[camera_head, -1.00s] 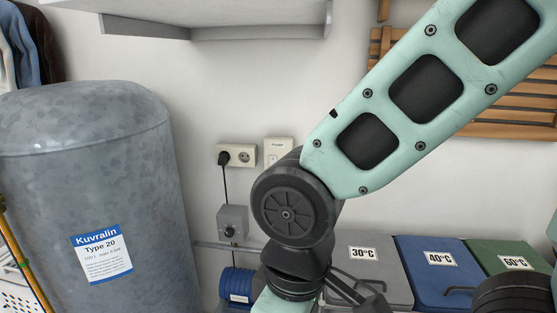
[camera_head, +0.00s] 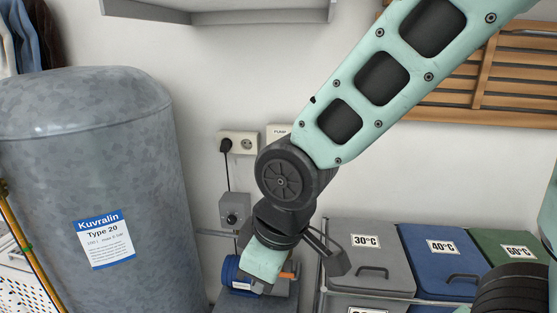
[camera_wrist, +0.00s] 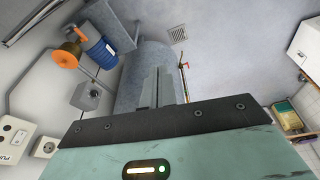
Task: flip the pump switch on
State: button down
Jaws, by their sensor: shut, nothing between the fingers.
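The pump switch is on a white wall plate marked "PUMP" (camera_head: 279,130), just right of a white double socket (camera_head: 239,143). In the head view my arm hides most of the plate. In the wrist view the switch plate (camera_wrist: 14,137) shows at the lower left edge, partly cut off, and its rocker position is too small to tell. My gripper (camera_wrist: 160,72) is shut and empty in the wrist view. It points toward the grey tank and floor, apart from the switch.
A grey tank (camera_head: 90,160) stands at left. A grey knob box (camera_head: 234,210) is on the wall below the socket, above a blue pump (camera_head: 232,272) with an orange part (camera_wrist: 65,55). Grey (camera_head: 368,255) and blue (camera_head: 445,262) lidded bins stand right. A shelf (camera_head: 220,12) hangs above.

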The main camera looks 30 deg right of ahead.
jog(key=w+d+f+n+t+b, duration=0.15)
jog(key=w+d+t, duration=0.3)
jog(key=w, duration=0.65)
jog(key=w+d+f+n+t+b, duration=0.1)
jog(key=w+d+n+t+b, duration=0.3)
jog(key=w, duration=0.7)
jog(key=w+d+n+t+b, duration=0.1)
jog(key=w+d+n+t, duration=0.1)
jog(key=d, duration=0.6)
jog(key=w+d+r+n+t+b, duration=0.1)
jog(key=w+d+n+t, duration=0.1)
jog(key=w+d+t, duration=0.2)
jog(key=w+d, duration=0.2)
jog(key=d, duration=0.2)
jog(key=shift+w+r+n+y, duration=0.15)
jog(key=shift+w+n+y, duration=0.2)
jog(key=shift+w+y, duration=0.05)
jog(key=w+f+p, duration=0.1)
jog(key=w+p, duration=0.1)
jog(key=w, duration=1.1)
jog(key=shift+d+f, duration=0.2)
jog(key=shift+d, duration=0.2)
